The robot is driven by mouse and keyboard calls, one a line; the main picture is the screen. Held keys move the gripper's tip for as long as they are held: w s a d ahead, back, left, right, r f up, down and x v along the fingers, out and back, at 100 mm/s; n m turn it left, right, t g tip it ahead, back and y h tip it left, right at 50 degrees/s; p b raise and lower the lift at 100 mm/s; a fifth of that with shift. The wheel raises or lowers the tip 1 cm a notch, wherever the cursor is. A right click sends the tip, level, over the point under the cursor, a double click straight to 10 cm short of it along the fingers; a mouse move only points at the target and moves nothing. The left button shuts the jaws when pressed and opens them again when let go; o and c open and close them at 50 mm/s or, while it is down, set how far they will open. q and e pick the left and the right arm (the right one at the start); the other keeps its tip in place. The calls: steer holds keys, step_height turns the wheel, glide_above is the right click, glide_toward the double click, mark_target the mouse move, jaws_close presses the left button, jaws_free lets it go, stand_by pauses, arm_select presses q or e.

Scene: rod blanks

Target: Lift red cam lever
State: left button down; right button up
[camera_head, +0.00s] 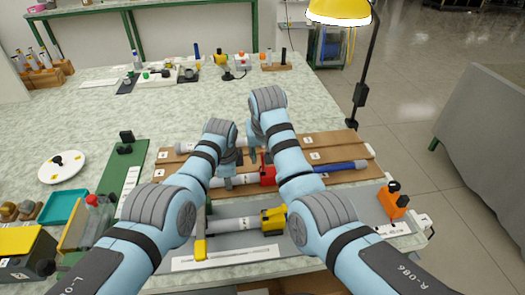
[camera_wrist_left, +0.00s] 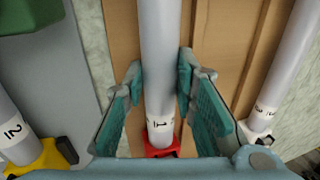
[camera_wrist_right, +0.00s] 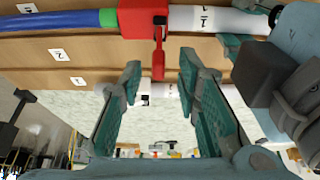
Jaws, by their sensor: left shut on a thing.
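The red clamp (camera_head: 267,176) joins a pale grey tube (camera_head: 235,181) and a blue rod (camera_head: 340,167) on the brown board. In the right wrist view the red cam lever (camera_wrist_right: 158,60) sticks out from the clamp body (camera_wrist_right: 143,18). My right gripper (camera_wrist_right: 159,72) is open, with its fingertips either side of the lever's end; I cannot tell if they touch it. My left gripper (camera_wrist_left: 160,78) is shut on the pale grey tube (camera_wrist_left: 160,45) labelled 1, with the clamp showing beyond. In the head view my forearms hide part of the board.
A second tube with a yellow clamp (camera_head: 273,220) lies on the grey mat in front. An orange block (camera_head: 394,202) stands at the right front. A green rack (camera_head: 125,180), teal tray (camera_head: 63,207) and white plate (camera_head: 62,166) are at left.

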steer(key=v, duration=0.7)
steer(key=shift+r, duration=0.25)
arm_select(q)
steer(key=c, duration=1.2)
jaws_free()
steer(key=shift+c, duration=0.2)
steer(key=shift+r, duration=0.1)
